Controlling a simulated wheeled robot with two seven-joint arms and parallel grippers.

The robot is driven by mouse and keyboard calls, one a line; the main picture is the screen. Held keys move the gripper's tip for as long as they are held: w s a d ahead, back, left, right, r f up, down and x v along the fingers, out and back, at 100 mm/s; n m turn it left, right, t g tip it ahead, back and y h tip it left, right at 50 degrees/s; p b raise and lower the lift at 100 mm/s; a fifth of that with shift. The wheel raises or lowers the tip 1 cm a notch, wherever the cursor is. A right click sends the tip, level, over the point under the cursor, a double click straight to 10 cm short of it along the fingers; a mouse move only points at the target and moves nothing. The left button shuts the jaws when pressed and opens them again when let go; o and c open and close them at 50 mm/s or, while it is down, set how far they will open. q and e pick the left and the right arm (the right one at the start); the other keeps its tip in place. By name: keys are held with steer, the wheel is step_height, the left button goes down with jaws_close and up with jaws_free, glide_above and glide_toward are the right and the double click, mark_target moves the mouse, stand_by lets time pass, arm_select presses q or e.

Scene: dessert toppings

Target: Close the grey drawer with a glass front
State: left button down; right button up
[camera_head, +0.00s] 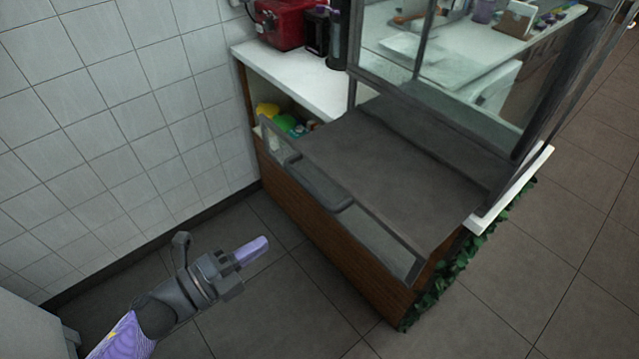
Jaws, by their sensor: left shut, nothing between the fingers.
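The grey drawer's front (370,232) has glass panes in a grey frame, with a dark grey handle bar (322,186) near its middle. The front stands out from the glass case, with a broad, empty grey surface (400,175) showing behind it, so the drawer looks pulled out. My left gripper (256,249) has pale purple fingers, shut and empty. In the picture it is left of and below the drawer front, above the floor, apart from it and pointing right. My right gripper is not in view.
The wooden cabinet (315,225) carries the drawer, with green leaves (445,275) along its right side. A glass case (450,75) stands behind. A white counter (300,75) holds a red machine (280,22). A tiled wall (120,110) is at left. Floor between gripper and cabinet is clear.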

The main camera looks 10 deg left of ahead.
mark_target(333, 200)
arm_select(q)
steer(key=x, duration=1.3)
steer(key=shift+d+b, duration=0.25)
steer(key=shift+b, duration=0.15)
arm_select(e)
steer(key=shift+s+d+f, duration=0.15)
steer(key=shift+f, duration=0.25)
